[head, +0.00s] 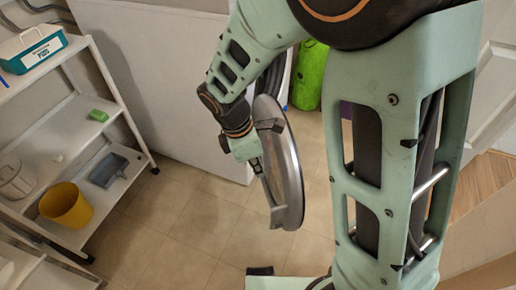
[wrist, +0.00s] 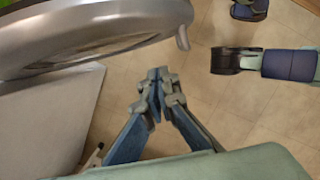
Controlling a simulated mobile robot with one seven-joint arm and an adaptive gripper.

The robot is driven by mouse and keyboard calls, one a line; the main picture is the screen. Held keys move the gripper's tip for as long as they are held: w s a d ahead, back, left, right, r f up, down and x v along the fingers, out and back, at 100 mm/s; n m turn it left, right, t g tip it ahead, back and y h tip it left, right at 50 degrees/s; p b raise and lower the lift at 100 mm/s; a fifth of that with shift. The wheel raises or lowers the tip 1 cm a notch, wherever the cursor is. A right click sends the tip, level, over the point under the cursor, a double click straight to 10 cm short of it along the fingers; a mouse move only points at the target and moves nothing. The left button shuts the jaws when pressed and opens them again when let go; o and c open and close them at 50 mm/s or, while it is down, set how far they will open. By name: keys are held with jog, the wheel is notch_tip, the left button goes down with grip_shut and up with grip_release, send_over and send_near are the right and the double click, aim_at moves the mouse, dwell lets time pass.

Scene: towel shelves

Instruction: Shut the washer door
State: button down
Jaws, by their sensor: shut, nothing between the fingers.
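The washer (head: 165,75) is a white cabinet at the back left in the head view. Its round grey door (head: 290,165) stands open, swung out from the front and seen nearly edge-on. In the wrist view the door (wrist: 95,25) fills the upper left, with a small grey latch (wrist: 183,38) at its right end. My gripper (wrist: 158,78) is shut and empty, its fingertips just below the door rim in that view. In the head view my gripper (head: 268,190) is close beside the door's left side; I cannot tell whether they touch.
A white shelf cart (head: 55,145) stands at the left with a yellow bucket (head: 66,206), a grey-blue tray (head: 108,170), a green block (head: 98,115) and a teal box (head: 32,47). A bright green item (head: 310,75) is behind the door. The tiled floor (head: 190,220) is clear.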

jog(key=w+d+f+b, duration=0.1)
jog(key=d+f, duration=0.4)
jog(key=shift+w+b, duration=0.3)
jog(key=shift+b, duration=0.05)
